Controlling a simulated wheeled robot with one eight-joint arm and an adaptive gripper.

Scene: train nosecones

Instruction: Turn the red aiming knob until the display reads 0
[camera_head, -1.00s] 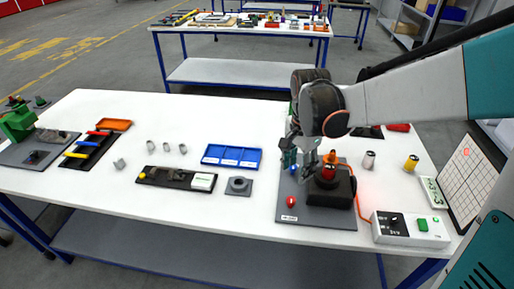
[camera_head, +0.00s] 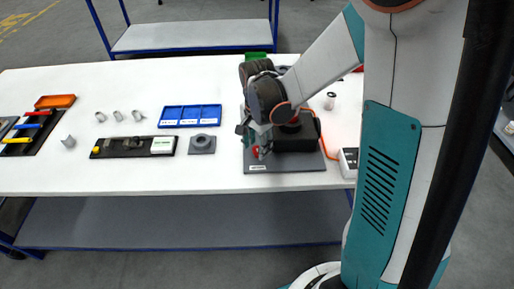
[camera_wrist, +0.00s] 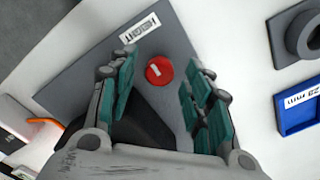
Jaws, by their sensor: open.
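The red knob (camera_wrist: 159,70), round with a white mark, sits on a grey plate (camera_wrist: 190,45) beside a white label reading HEIGHT in the wrist view. In the head view the knob (camera_head: 256,152) is partly covered by my gripper. My gripper (camera_wrist: 163,75) is open, its teal-padded fingers on either side of the knob with gaps showing; I cannot tell whether the tips are level with it. In the head view my gripper (camera_head: 252,138) is over the plate's left part. The white control box (camera_head: 349,160) is mostly hidden behind my arm, and no display reading is legible.
A black block (camera_head: 296,137) stands on the plate right of the knob, with an orange cable (camera_head: 325,148). Left of the plate are a grey socket piece (camera_head: 202,145) and a blue tray (camera_head: 190,116). Clear white table lies between them and the front edge.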

